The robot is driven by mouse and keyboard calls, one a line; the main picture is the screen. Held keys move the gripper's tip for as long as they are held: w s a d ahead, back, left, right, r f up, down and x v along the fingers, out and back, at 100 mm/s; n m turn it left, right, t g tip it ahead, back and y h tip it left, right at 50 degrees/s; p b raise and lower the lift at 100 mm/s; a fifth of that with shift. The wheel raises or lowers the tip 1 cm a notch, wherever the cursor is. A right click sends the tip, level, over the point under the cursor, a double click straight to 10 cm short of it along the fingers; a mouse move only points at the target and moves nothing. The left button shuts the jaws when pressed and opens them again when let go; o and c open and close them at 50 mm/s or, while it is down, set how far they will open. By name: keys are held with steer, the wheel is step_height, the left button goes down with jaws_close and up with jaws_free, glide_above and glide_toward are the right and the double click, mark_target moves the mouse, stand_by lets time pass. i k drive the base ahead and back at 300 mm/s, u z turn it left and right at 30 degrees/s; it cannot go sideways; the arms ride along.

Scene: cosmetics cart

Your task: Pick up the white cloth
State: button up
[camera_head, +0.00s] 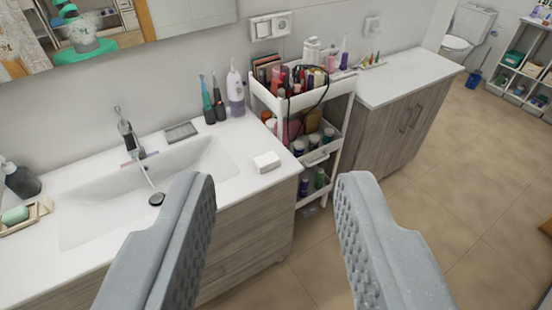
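A small white, block-shaped item (266,162), which looks like the white cloth folded up, lies on the right front part of the white sink counter (235,190), near its edge. My gripper (277,190) is open, with its two grey ridged fingers wide apart in the foreground. Nothing is between the fingers. The white item shows beyond the fingertips, a little left of the middle of the gap, and is not touched. My fingers hide parts of the counter front and the floor.
A white cart (338,87) full of cosmetics stands right of the counter. Toothbrushes (213,100) and a white bottle (235,92) stand behind the white item. A faucet (129,135) and basin are at left. A wooden cabinet (400,135) is beyond the cart. Floor at right is clear.

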mark_target(269, 161)
steer(key=i, duration=0.9)
steer(key=k, duration=0.6)
steer(key=u, duration=0.45)
steer(key=i, duration=1.25)
steer(key=z, duration=0.6)
